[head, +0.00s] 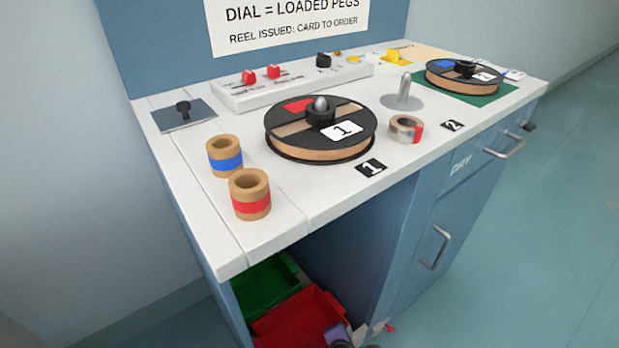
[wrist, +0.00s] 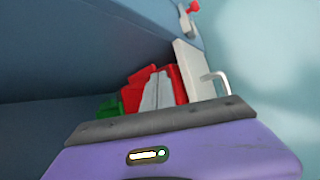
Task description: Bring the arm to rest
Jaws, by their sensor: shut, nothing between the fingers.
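My gripper (wrist: 157,82) shows in the wrist view as two grey fingers, closed together with nothing held between them. They stand in front of the red bin (wrist: 179,84), with a bit of the green bin (wrist: 108,107) to their left. In the head view only a small purple part of my arm shows at the bottom edge, low by the open bay of the bench; the fingertips cannot be made out there.
The white bench top (head: 300,205) carries reel 1 (head: 320,152), reel 2 (head: 465,84), a tape roll (head: 406,128), a blue-banded core (head: 224,155) and a red-banded core (head: 250,194). Below are green (head: 265,289) and red (head: 300,318) bins. Door handles (head: 435,248) protrude; floor at right is clear.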

